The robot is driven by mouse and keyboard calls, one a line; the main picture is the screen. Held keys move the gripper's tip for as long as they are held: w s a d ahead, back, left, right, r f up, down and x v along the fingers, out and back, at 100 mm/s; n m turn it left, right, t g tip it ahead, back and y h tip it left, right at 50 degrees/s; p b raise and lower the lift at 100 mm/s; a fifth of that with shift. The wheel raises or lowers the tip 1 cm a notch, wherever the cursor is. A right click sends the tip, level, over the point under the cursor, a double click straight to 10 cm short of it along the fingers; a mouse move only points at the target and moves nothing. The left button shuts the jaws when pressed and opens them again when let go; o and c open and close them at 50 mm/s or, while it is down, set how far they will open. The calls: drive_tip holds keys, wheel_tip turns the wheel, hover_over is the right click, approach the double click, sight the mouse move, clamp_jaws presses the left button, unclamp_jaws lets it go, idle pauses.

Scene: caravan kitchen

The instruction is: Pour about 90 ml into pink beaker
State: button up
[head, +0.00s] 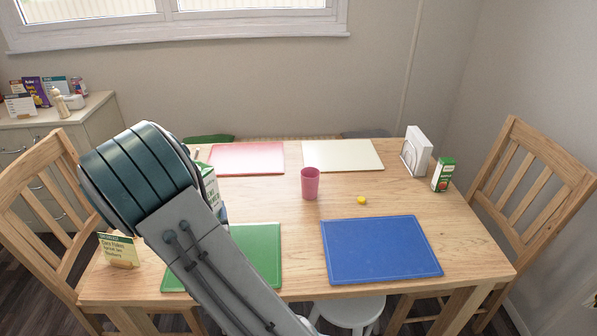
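The pink beaker (310,184) stands upright near the middle of the wooden table. I cannot see what is inside it. A white and green carton (210,187) shows in part at the left, behind my arm. Most of it is hidden, and I cannot tell whether it is held or stands on the table. My arm reaches up from the bottom across the left of the head view, and my gripper is hidden behind it. A small yellow cap (361,200) lies on the table right of the beaker.
Around the beaker lie pink (240,158), cream (343,155), green (262,250) and blue (381,249) mats. A white holder (416,152) and a small green carton (443,174) stand at the right. A card (118,250) stands front left. Chairs flank the table.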

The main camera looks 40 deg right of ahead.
drive_tip(key=s+d+m+g+h+b, duration=0.1)
drive_tip(key=s+d+m+g+h, duration=0.2)
drive_tip(key=d, duration=0.7)
drive_tip(key=s+d+r+m+g+h+b, duration=0.1)
drive_tip(key=d+m+g+h, duration=0.4)
drive_tip(key=d, duration=0.6)
drive_tip(key=s+d+m+g+h+b, duration=0.2)
drive_tip(key=s+d+m+g+h, duration=0.2)
drive_tip(key=d+g, duration=0.3)
drive_tip(key=s+d+m, duration=0.1)
drive_tip(key=d, duration=0.2)
drive_tip(key=shift+s+d+r, duration=0.15)
drive_tip(key=shift+s+d, duration=0.1)
drive_tip(key=shift+s, duration=0.05)
